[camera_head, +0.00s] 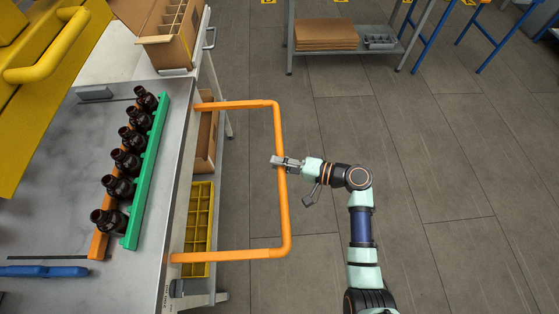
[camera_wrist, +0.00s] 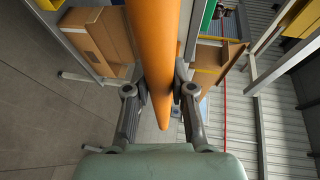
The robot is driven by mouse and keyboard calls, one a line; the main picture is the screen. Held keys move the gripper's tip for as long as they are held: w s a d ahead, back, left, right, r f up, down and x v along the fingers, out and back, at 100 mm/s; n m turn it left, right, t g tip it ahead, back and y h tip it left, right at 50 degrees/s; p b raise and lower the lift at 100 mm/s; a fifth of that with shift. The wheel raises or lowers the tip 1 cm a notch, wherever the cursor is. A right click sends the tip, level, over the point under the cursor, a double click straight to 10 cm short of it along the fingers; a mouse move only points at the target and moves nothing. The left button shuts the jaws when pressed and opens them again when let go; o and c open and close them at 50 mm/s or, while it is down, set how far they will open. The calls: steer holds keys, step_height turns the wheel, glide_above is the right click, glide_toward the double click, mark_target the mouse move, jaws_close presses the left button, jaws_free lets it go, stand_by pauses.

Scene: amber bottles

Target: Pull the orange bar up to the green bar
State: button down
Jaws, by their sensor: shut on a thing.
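A large orange U-shaped handle (camera_head: 281,205) sticks out from the right side of the metal table over the floor. My gripper (camera_head: 280,162) is shut on its long outer side; in the wrist view the orange tube (camera_wrist: 152,40) runs between my two fingers (camera_wrist: 161,92). On the table, an orange bar (camera_head: 98,246) shows along the left of a row of dark amber bottles (camera_head: 115,187). A green bar (camera_head: 148,180) runs along their right. Any link between handle and orange bar is hidden.
A yellow machine part (camera_head: 40,75) stands at the left. A cardboard box with dividers (camera_head: 178,35) is at the table's far end. A yellow divided crate (camera_head: 199,225) sits below the table edge. The floor (camera_head: 430,150) around my arm is clear.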

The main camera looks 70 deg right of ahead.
steer(key=c, duration=1)
jaws_free()
steer(key=s, duration=0.4)
steer(key=s+r, duration=0.1)
steer(key=s, duration=0.3)
steer(key=s+r, duration=0.1)
steer(key=s, duration=0.2)
steer(key=shift+s+d+r, duration=0.1)
steer(key=shift+s+d, duration=0.15)
steer(key=shift+s, duration=0.15)
